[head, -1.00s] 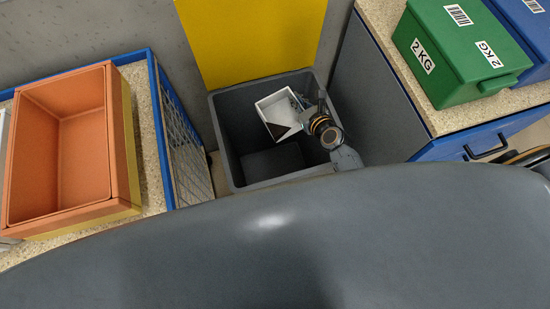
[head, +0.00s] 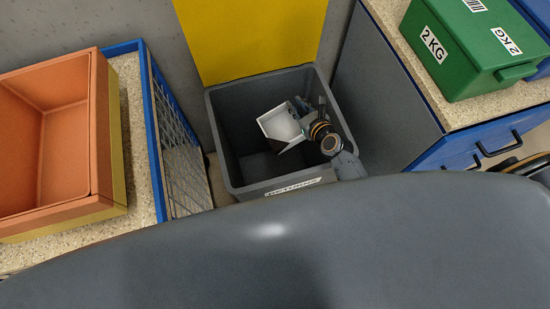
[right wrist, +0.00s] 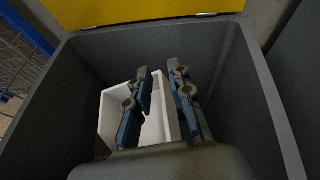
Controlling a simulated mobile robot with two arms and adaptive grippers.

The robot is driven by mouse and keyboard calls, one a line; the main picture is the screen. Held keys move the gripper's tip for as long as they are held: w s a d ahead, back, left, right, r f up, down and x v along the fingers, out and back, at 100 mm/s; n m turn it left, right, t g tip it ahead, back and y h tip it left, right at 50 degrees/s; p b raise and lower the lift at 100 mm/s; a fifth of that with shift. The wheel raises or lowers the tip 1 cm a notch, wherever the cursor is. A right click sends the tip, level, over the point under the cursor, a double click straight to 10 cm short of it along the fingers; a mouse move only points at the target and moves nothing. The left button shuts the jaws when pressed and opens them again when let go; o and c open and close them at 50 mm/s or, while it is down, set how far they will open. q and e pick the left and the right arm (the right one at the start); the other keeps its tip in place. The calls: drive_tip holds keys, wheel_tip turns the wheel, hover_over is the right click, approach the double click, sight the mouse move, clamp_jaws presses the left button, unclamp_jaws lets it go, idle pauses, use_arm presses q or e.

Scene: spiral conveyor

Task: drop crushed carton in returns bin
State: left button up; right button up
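The grey returns bin (head: 235,140) stands in the middle of the head view, with a partly visible white label on its front rim. In the right wrist view the bin (right wrist: 58,115) surrounds my gripper. The white crushed carton (head: 280,122) is tilted inside the bin's opening; it also shows in the right wrist view (right wrist: 115,110), below and partly behind the fingers. My right gripper (head: 301,104) is over the bin. Its fingers (right wrist: 160,88) are spread apart and look open, with the carton wider than the gap. My left gripper is not in view.
A yellow panel (head: 250,35) rises behind the bin. An orange tote (head: 45,145) is on the left table, beside a blue-edged mesh side (head: 180,150). A green 2 KG box (head: 465,50) is on the right counter above a blue drawer front (head: 455,150).

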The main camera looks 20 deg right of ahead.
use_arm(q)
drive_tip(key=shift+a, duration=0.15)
use_arm(e)
drive_tip(key=v, duration=1.2)
drive_tip(key=shift+r, duration=0.1)
